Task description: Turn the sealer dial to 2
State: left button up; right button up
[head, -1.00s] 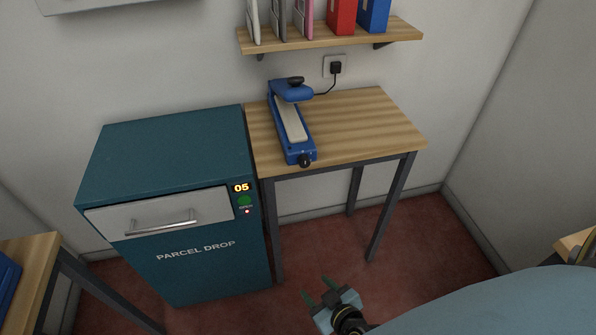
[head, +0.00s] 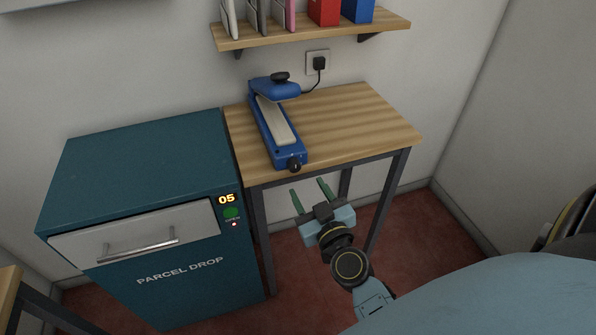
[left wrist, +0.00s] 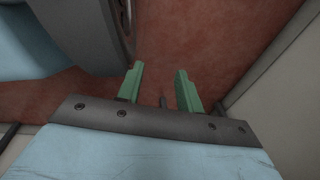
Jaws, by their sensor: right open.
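The blue sealer (head: 274,122) stands on a small wooden table, with its pale sealing strip facing up. Its black dial (head: 295,164) is on the front end, at the table's front edge; the number it points to is too small to read. My right gripper (head: 311,194) is open and empty, a little below and in front of the dial, apart from it. My left gripper (left wrist: 158,87) shows only in the left wrist view, with its green fingers apart and nothing between them, over the red floor.
The teal parcel drop box (head: 150,170) stands left of the table (head: 360,125). A shelf (head: 320,30) with several binders is above, and the sealer's cable runs to a wall socket (head: 318,62). The table's right half is clear.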

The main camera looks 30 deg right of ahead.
aim_at(296, 169)
jog(key=w, duration=0.3)
jog(key=w+d, duration=0.1)
jog(key=w, duration=0.3)
jog(key=shift+d, duration=0.15)
jog(key=shift+c, duration=0.2)
jog(key=c, duration=0.9)
